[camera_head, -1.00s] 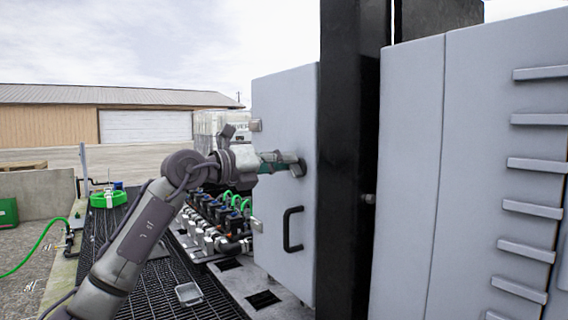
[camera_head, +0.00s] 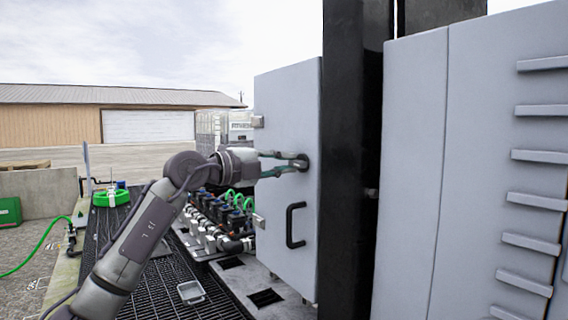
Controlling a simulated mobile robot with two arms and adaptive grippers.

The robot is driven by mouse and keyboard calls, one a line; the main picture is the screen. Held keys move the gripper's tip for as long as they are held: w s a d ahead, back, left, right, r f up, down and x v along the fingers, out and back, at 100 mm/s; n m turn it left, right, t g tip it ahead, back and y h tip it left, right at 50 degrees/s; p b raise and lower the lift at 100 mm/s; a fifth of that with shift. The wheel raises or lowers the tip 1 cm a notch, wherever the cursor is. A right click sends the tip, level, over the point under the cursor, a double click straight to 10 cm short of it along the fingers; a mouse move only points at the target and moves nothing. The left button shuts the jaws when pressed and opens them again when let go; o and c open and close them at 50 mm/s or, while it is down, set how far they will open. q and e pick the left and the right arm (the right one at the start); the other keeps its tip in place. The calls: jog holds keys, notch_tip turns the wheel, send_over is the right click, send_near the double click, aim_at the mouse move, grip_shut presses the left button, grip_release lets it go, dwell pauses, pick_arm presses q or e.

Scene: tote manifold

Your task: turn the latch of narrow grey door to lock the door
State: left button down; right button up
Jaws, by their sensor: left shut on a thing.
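The narrow grey door (camera_head: 283,107) stands upright left of a black post. My left gripper (camera_head: 301,163) reaches in from the left, with its fingertips at the door's right side. It is shut on the small dark latch (camera_head: 305,161), which the fingertips mostly hide, so I cannot tell its exact angle. A black pull handle (camera_head: 291,226) is on the door below the gripper, apart from it. The right gripper is not in view.
The black post (camera_head: 347,190) stands just right of the door, with a large grey cabinet (camera_head: 412,170) beyond it. Valves and hoses (camera_head: 222,212) sit below my left arm. A metal grating (camera_head: 150,290) covers the floor at the left, with a small tray (camera_head: 191,292) on it.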

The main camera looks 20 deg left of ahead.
pick_arm(q)
jog(key=shift+n, duration=0.4)
jog(key=c, duration=1.1)
grip_release()
jog(key=shift+c, duration=0.2)
jog(key=shift+a, duration=0.1)
jog(key=v, duration=1.2)
jog(key=shift+f, duration=0.1)
